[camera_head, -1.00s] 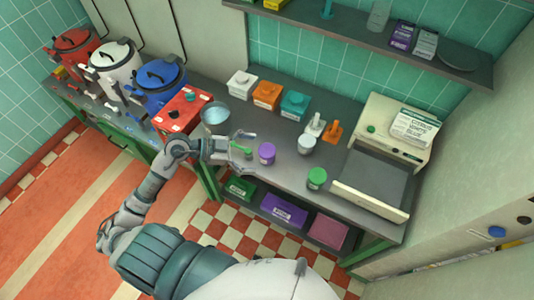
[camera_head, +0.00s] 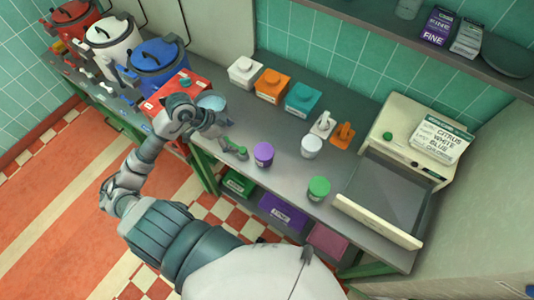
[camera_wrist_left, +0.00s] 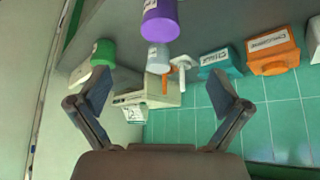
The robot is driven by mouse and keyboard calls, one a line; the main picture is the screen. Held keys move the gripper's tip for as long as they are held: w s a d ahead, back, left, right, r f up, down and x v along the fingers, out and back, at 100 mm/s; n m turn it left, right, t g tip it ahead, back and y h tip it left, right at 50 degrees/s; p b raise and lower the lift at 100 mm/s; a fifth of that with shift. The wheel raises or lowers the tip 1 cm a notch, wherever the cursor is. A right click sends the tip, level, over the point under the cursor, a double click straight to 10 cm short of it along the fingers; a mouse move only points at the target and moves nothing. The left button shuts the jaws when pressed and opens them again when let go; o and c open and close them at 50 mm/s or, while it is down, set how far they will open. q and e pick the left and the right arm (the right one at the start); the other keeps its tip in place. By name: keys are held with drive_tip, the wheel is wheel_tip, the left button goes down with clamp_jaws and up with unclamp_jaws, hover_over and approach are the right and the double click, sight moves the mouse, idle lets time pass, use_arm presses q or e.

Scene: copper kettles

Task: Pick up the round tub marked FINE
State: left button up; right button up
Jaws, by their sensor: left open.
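Three round tubs stand on the grey counter: a purple tub (camera_head: 263,154), a white tub (camera_head: 311,147) and a green tub (camera_head: 318,189). Their label words are too small to read in the head view. My left gripper (camera_head: 232,141) is open and empty, just left of the purple tub and apart from it. In the left wrist view the purple tub (camera_wrist_left: 163,20) is at the top, above the open fingers (camera_wrist_left: 160,95), with the white tub (camera_wrist_left: 158,58) and green tub (camera_wrist_left: 104,52) beyond. My right gripper is out of view.
White, orange and teal boxes (camera_head: 302,98) stand along the back. A cream machine (camera_head: 398,125) is at the right. A purple box reading FINE (camera_head: 437,27) is on the upper shelf (camera_head: 380,25).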

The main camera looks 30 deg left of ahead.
sight(260, 152)
use_arm(q)
drive_tip(key=x, duration=1.3)
drive_tip(key=shift+w+a+f, duration=0.1)
drive_tip(key=shift+w+a, duration=0.05)
drive_tip(key=shift+w, duration=0.1)
drive_tip(key=x, duration=0.5)
drive_tip(key=shift+d+f, duration=0.15)
drive_tip(key=shift+d, duration=0.1)
drive_tip(key=shift+s, duration=0.1)
drive_tip(key=c, duration=1.2)
